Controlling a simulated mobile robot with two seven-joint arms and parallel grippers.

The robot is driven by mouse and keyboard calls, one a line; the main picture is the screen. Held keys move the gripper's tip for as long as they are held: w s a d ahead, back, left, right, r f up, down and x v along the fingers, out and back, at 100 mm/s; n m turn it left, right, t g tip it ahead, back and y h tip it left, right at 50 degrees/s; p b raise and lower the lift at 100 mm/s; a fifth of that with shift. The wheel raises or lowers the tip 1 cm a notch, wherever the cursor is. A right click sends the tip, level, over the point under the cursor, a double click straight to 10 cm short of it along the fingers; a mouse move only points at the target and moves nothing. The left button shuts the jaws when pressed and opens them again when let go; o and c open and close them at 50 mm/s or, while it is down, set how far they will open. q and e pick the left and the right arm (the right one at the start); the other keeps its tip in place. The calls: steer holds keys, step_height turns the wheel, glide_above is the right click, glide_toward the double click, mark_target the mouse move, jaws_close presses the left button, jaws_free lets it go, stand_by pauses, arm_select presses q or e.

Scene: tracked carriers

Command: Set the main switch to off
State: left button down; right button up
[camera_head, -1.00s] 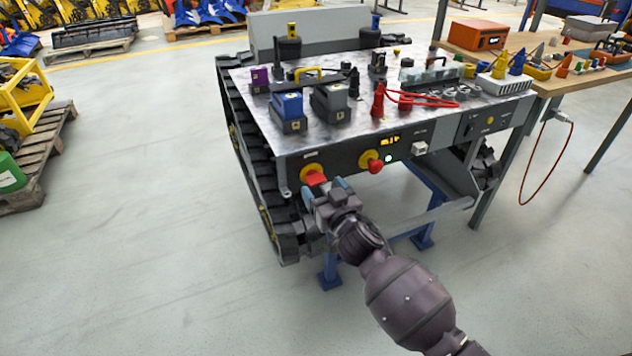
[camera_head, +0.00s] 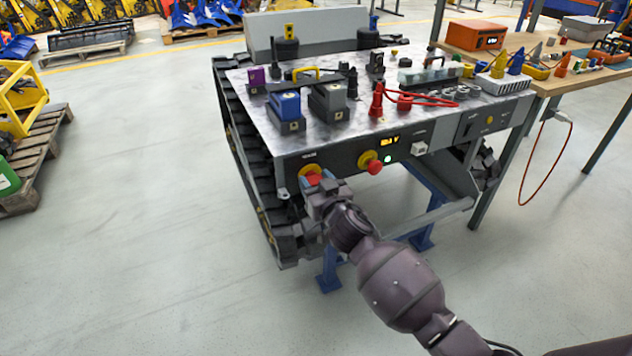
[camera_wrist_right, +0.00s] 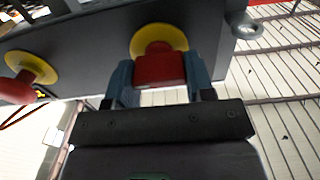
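The main switch is a red handle on a yellow disc (camera_head: 308,171), at the left end of the carrier's dark front panel. In the right wrist view the red handle (camera_wrist_right: 159,70) stands out from its yellow disc. My right gripper (camera_head: 318,184) is at the switch, with one finger on each side of the handle. In the wrist view the right gripper (camera_wrist_right: 162,82) looks open, its fingers very close to the handle's sides; contact cannot be made out. The handle is partly hidden by the gripper in the head view. My left gripper is out of view.
A red mushroom button (camera_head: 375,167) on a yellow disc sits to the right, near a lit amber display (camera_head: 389,141) and a green lamp (camera_head: 387,158). A black track (camera_head: 243,150) runs along the carrier's left side.

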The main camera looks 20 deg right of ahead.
steer(key=shift+c, duration=0.6)
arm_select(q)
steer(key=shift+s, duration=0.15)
arm_select(e)
steer(key=shift+n, duration=0.3)
steer(key=shift+r+n+p, duration=0.1)
steer(key=shift+n+p, duration=0.35)
steer(key=shift+n, duration=0.55)
steer(key=n, duration=0.3)
steer(key=shift+a+n+p, duration=0.15)
steer(key=shift+n+p, duration=0.2)
steer(key=shift+n, duration=0.85)
steer(key=n, duration=0.4)
steer(key=shift+f+n+p, duration=0.25)
steer(key=shift+n+p, duration=0.05)
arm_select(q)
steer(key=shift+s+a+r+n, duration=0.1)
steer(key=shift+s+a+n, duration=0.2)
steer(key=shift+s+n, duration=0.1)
arm_select(e)
steer(key=n, duration=0.5)
steer(key=shift+f, duration=0.15)
